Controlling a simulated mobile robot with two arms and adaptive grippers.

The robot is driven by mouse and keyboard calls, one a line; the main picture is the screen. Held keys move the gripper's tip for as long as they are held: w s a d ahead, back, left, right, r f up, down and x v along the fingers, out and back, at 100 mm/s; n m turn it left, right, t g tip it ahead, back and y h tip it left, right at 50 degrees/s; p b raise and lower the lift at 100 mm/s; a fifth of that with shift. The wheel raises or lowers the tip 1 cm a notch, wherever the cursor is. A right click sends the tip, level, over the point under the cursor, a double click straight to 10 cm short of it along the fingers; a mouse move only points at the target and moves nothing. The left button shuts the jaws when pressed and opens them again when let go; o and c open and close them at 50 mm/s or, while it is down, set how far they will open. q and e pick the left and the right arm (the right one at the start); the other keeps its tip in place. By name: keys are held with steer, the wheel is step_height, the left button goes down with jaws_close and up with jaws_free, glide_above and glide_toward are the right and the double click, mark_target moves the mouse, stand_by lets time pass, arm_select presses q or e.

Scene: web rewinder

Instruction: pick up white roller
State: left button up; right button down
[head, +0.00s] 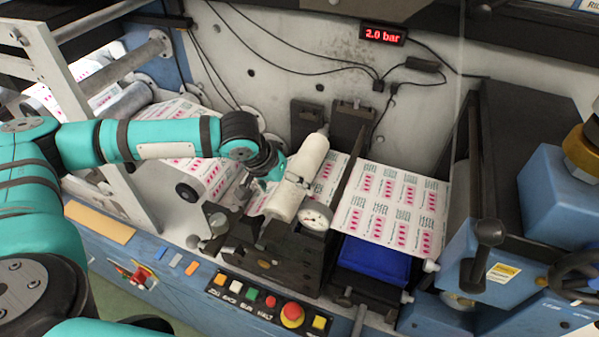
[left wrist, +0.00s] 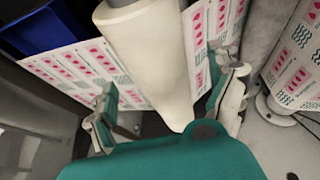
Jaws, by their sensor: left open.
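The white roller (head: 309,157) lies tilted over the dark machine block, its upper end towards the back wall. In the left wrist view the white roller (left wrist: 150,55) is large and runs down between the two fingers. My left gripper (head: 272,172) is at the roller's left side. In the left wrist view my left gripper (left wrist: 168,88) has its fingers spread apart, one on each side of the roller, with gaps visible. Whether a finger touches the roller cannot be told. My right gripper is not in view.
A round gauge (head: 315,215) sits close to the roller's lower end. Printed web (head: 390,210) runs to the right over a blue tray (head: 372,260). A button panel (head: 265,303) with a red stop button is in front. Dark brackets (head: 350,125) stand behind.

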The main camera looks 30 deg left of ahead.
arm_select(q)
steer(key=x, duration=0.2)
steer(key=shift+w+d+f+p, duration=0.1)
steer(key=shift+w+f+p, duration=0.1)
steer(key=shift+p, duration=0.1)
steer(key=shift+w+f, duration=0.2)
steer(key=shift+f, duration=0.25)
steer(key=shift+s, duration=0.15)
steer(key=c, duration=1.7)
steer(key=shift+w+r, duration=0.15)
steer(key=shift+w, duration=0.05)
steer(key=shift+c, duration=0.5)
